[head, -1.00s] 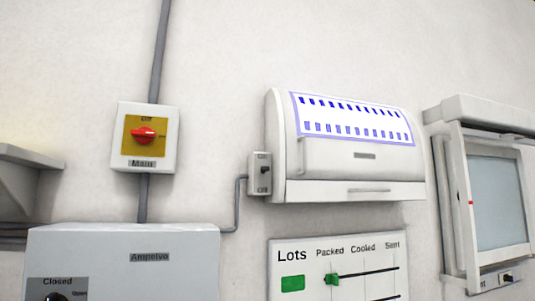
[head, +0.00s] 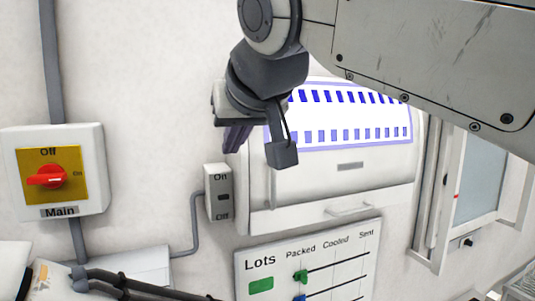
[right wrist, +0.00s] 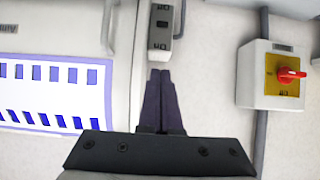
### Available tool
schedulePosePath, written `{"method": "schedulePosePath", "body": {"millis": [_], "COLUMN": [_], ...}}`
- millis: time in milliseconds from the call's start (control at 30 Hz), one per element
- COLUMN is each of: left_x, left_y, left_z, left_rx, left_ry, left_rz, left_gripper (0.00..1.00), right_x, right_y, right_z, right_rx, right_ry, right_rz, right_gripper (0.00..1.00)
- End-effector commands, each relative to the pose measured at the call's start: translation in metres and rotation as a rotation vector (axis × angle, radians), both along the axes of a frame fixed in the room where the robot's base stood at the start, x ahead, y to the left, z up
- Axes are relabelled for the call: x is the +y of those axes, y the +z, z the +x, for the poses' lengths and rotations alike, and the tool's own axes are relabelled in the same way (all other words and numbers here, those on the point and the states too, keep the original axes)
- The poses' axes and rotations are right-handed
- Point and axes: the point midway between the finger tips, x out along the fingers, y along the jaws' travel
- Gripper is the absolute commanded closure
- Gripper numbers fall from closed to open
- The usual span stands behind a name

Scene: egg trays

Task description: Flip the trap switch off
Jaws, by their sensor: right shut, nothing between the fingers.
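The trap switch (head: 218,193) is a small grey wall box with On at the top, Off at the bottom and a dark lever between. I cannot tell which way its lever is set. It stands left of the white trap (head: 340,180) with its lit blue-marked panel. My right gripper (head: 236,140) is shut and empty, just above the switch and in front of the trap's upper left. In the right wrist view the shut fingers (right wrist: 161,76) point at the On end of the upside-down switch (right wrist: 161,30), with no clear contact. My left gripper is not in view.
The Main switch (head: 60,170), a white box with a red knob on yellow, is at the left. A conduit (head: 199,225) runs down from the trap switch. A Lots board (head: 262,263) hangs below the trap. A framed window (head: 478,190) is at the right.

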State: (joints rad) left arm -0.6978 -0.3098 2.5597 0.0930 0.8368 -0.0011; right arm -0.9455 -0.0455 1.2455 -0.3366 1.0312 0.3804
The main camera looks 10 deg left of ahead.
Motion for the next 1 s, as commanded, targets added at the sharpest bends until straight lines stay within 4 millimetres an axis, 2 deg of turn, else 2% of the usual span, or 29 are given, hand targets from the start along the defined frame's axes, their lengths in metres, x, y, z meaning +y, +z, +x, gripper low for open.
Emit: {"method": "schedulePosePath", "body": {"millis": [100,400,533,667,1000], "left_x": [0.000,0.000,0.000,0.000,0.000], "left_y": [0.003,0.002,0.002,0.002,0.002], "left_z": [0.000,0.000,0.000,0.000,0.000], "left_rx": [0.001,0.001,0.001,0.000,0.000], "left_ry": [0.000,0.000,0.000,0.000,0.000], "left_rz": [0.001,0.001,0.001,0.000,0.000], "left_gripper": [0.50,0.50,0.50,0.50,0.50], "right_x": [0.001,0.001,0.005,0.015,0.049], "right_y": [0.009,0.007,0.001,-0.011,-0.053], "right_z": [0.000,0.001,0.007,0.021,0.072], "right_rx": [-0.009,-0.008,-0.006,-0.003,-0.005], "right_ry": [-0.002,-0.002,-0.003,-0.003,-0.003], "right_rz": [0.009,0.008,0.006,0.004,0.005], "right_gripper": [1.00,1.00,1.00,1.00,1.00]}}
